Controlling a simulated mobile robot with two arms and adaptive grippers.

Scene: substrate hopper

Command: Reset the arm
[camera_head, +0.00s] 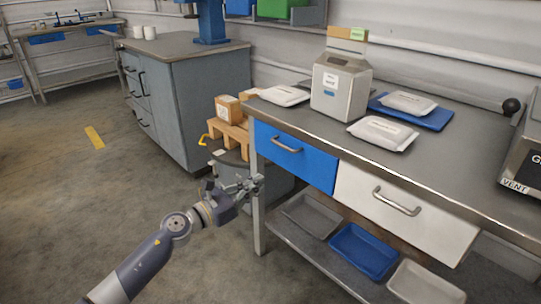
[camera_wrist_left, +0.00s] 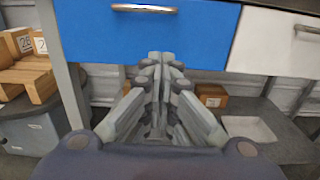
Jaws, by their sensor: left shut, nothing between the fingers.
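My left gripper (camera_head: 254,184) reaches in from the lower left in the head view and hangs in the air near the left table leg, below the blue drawer (camera_head: 294,156). In the left wrist view the fingers of my left gripper (camera_wrist_left: 160,58) are together with nothing between them. They point at the lower edge of the blue drawer (camera_wrist_left: 150,32), which looks closed; I cannot tell if they touch it. My right gripper is in neither view.
The workbench (camera_head: 455,165) carries a grey hopper (camera_head: 340,88), white packets and a blue tray (camera_head: 436,119). A white drawer (camera_head: 400,212) sits right of the blue one. Shallow trays lie on the lower shelf. Small boxes (camera_head: 228,108) stand behind. Floor at left is open.

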